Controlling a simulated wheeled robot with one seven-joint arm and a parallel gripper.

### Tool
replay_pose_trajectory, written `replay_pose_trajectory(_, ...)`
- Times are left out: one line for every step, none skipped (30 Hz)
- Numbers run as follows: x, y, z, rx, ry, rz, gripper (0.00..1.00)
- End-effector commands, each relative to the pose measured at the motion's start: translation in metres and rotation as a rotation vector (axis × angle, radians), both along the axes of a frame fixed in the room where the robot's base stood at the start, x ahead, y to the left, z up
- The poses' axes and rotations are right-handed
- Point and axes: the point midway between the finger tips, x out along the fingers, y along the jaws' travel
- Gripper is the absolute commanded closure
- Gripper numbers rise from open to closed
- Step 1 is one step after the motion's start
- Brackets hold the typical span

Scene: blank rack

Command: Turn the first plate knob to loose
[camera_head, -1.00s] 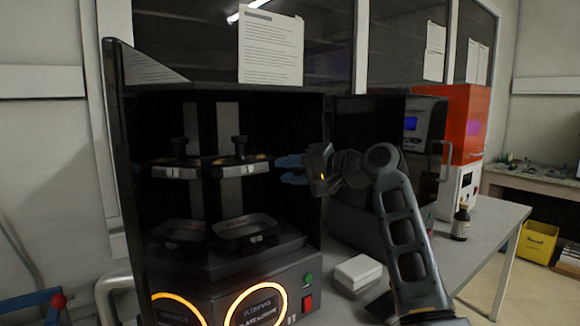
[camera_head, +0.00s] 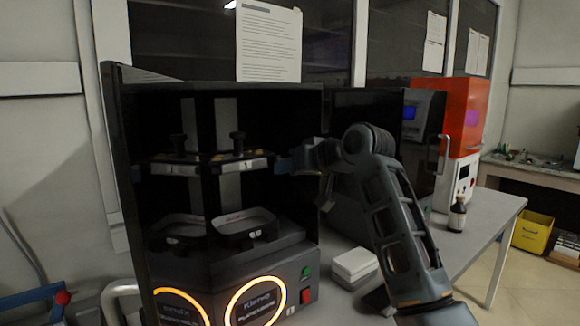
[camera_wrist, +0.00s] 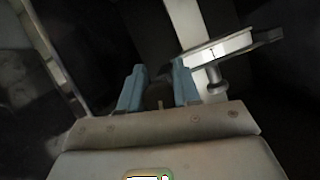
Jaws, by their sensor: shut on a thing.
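The plate's pale edge (camera_wrist: 218,47) shows to the right. The knob's marking and turned position cannot be made out.
The machine's right side wall (camera_head: 313,240) is close to my gripper.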

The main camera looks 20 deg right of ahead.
Motion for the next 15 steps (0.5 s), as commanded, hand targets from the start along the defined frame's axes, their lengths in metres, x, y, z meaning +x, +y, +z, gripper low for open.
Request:
replay_pose_trajectory(-0.0009,0.0025,-0.0063,-0.031,0.004,0.006,0.99)
replay_pose_trajectory(-0.0008,0.0022,-0.0065,-0.048,-0.002,0.005,0.99)
replay_pose_trajectory(-0.0007,0.0020,-0.0067,-0.068,-0.008,0.006,0.99)
replay_pose_trajectory(-0.0008,0.0018,-0.0067,-0.082,-0.014,0.006,0.99)
replay_pose_trajectory(-0.0006,0.0016,-0.0069,-0.096,-0.018,0.005,0.99)
replay_pose_trajectory(-0.0005,0.0014,-0.0071,-0.112,-0.024,0.006,0.99)
replay_pose_trajectory(-0.0006,0.0015,-0.0071,-0.123,-0.027,0.006,0.99)
replay_pose_trajectory(-0.0005,0.0015,-0.0073,-0.133,-0.030,0.006,0.99)
replay_pose_trajectory(-0.0006,0.0014,-0.0075,-0.144,-0.033,0.006,0.99)
replay_pose_trajectory(-0.0006,0.0013,-0.0076,-0.151,-0.036,0.005,0.99)
replay_pose_trajectory(-0.0005,0.0011,-0.0078,-0.159,-0.038,0.005,0.99)
replay_pose_trajectory(-0.0005,0.0009,-0.0079,-0.166,-0.040,0.005,0.99)
replay_pose_trajectory(-0.0004,0.0008,-0.0081,-0.171,-0.041,0.006,0.99)
replay_pose_trajectory(-0.0004,0.0007,-0.0082,-0.175,-0.042,0.006,0.99)
replay_pose_trajectory(-0.0004,0.0006,-0.0083,-0.179,-0.044,0.006,0.99)
